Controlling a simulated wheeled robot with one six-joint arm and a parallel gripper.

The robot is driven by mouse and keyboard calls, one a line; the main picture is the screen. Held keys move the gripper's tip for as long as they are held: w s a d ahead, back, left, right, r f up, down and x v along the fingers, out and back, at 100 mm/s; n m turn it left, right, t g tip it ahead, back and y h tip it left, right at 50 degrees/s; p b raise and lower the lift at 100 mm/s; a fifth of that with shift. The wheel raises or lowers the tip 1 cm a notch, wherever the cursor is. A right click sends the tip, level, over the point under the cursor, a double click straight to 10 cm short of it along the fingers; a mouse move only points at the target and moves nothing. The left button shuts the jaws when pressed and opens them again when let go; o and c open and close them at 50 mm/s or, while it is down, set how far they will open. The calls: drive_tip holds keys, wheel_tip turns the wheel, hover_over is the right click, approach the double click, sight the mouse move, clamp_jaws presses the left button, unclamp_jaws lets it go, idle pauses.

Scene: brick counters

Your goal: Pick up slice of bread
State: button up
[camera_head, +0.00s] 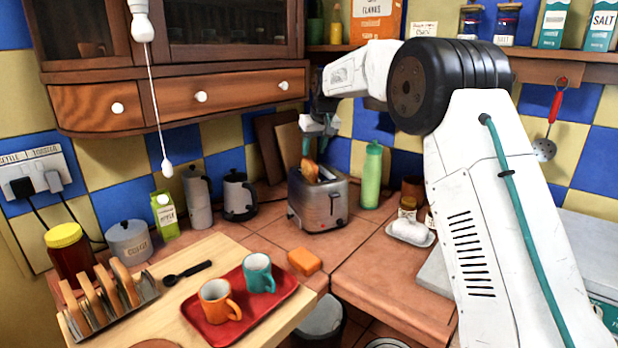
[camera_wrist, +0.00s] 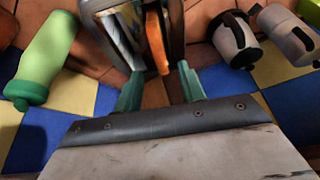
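A slice of bread (camera_head: 310,170) stands upright in a slot of the silver toaster (camera_head: 322,207), its top sticking out. In the wrist view the slice (camera_wrist: 155,38) shows edge-on as an orange-brown strip in the toaster (camera_wrist: 175,25). My gripper (camera_head: 309,143) is just above the toaster, pointing down. In the wrist view the two green fingers of my gripper (camera_wrist: 160,85) are apart, with the slice's near end in line with the gap. I see no grip on the slice. More bread slices (camera_head: 124,281) stand in a metal toast rack (camera_head: 90,327) at the lower left.
A green bottle (camera_head: 371,178) stands right of the toaster; a dark-and-white pot (camera_head: 239,196) stands left. A wooden cabinet (camera_head: 240,87) hangs at upper left. A red tray (camera_head: 247,325) with two mugs and an orange sponge (camera_head: 304,261) lie in front.

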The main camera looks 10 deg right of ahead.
sight(310, 161)
drive_tip(key=x, duration=0.7)
drive_tip(key=shift+w+f, duration=0.15)
drive_tip(key=shift+f, duration=0.1)
clamp_jaws()
